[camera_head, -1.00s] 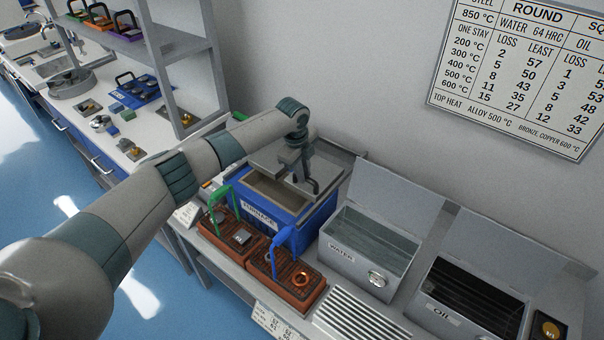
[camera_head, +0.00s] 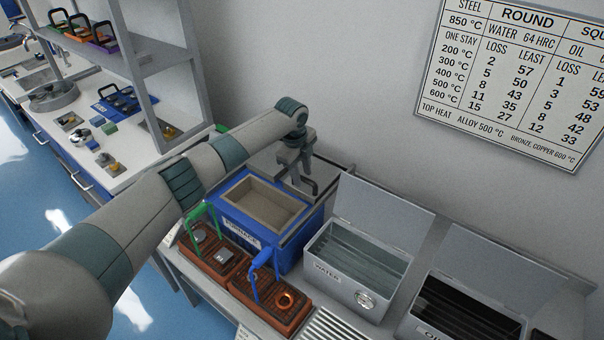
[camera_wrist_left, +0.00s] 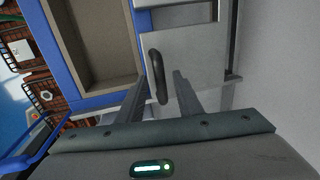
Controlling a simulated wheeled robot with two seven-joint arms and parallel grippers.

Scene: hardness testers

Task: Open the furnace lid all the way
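The blue furnace (camera_head: 241,226) stands on the bench with its beige chamber (camera_head: 263,200) uncovered from above. Its grey lid (camera_wrist_left: 205,48) lies flat at the back, behind the chamber; in the head view my arm partly hides it. The lid's black handle (camera_wrist_left: 157,76) is also seen in the head view (camera_head: 312,189). My left gripper (camera_head: 300,184) is over the lid, fingers pointing down. In the wrist view, its two fingers (camera_wrist_left: 160,84) are apart, one on each side of the handle, with gaps visible. My right gripper is out of view.
Two brown trays with a green handle (camera_head: 203,217) and a blue handle (camera_head: 262,262) stand before the furnace. The water tank (camera_head: 338,274) and oil tank (camera_head: 440,318) stand to its right, lids raised. The wall is close behind.

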